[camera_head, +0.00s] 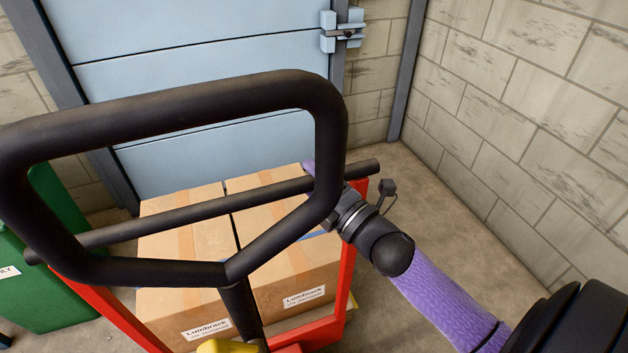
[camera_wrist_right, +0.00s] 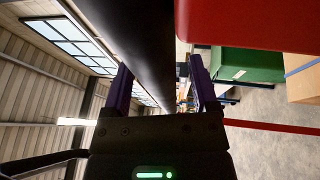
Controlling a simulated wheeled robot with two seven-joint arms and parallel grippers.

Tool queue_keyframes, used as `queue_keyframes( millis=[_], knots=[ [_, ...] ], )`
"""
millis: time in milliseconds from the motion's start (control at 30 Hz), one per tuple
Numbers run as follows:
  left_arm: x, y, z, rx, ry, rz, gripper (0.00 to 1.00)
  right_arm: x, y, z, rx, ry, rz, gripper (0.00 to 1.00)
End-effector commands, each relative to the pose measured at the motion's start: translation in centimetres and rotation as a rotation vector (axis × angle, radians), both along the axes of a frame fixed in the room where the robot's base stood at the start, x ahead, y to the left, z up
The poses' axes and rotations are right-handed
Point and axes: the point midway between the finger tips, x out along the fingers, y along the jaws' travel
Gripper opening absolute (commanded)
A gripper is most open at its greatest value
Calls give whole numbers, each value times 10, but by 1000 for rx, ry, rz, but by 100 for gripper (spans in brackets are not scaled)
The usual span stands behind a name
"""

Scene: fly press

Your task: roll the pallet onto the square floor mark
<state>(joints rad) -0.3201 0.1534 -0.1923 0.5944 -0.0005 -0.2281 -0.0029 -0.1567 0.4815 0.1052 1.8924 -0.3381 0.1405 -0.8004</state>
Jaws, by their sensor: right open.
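The pallet truck's black loop handle (camera_head: 225,270) fills the left and middle of the head view. Its red frame (camera_head: 347,285) stands below, with cardboard boxes (camera_head: 290,265) behind it; any pallet beneath them is hidden. My right gripper (camera_head: 318,188) is at the right side of the loop, near the right end of the black crossbar (camera_head: 180,215). In the right wrist view, its purple fingers (camera_wrist_right: 160,72) are open, with a dark bar (camera_wrist_right: 145,50) running between them. I cannot tell whether they touch it. My left gripper and a square floor mark are not in view.
A pale blue shutter door (camera_head: 200,75) and block walls (camera_head: 530,120) close off the back and right. A green bin (camera_head: 50,290) stands at the left. Bare floor (camera_head: 440,220) shows right of the boxes. A red strip (camera_wrist_right: 280,127) crosses the right wrist view.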

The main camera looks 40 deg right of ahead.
Motion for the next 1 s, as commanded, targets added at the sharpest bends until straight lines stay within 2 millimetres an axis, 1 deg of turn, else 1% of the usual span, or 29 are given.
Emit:
queue_keyframes(
  millis=[33, 67, 100, 167, 200, 367, 400, 700, 1000],
  knots=[
    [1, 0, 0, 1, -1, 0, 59, 0, 0, 0, 0, 0, 0, 71],
    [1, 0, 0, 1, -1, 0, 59, 0, 0, 0, 0, 0, 0, 65],
    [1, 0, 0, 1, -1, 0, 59, 0, 0, 0, 0, 0, 0, 57],
    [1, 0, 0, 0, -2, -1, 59, 0, 0, 0, 0, 0, 0, 44],
    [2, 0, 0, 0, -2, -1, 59, 0, 0, 0, 0, 0, 0, 35],
    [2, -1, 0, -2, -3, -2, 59, 0, 0, 0, 0, 0, 0, 1],
    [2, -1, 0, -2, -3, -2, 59, 0, 0, 0, 0, 0, 0, 0],
    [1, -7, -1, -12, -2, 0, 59, 0, 0, 0, 0, 1, 0, 0],
    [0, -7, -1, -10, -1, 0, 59, 0, 0, -1, 0, 2, 0, 0]
  ],
)
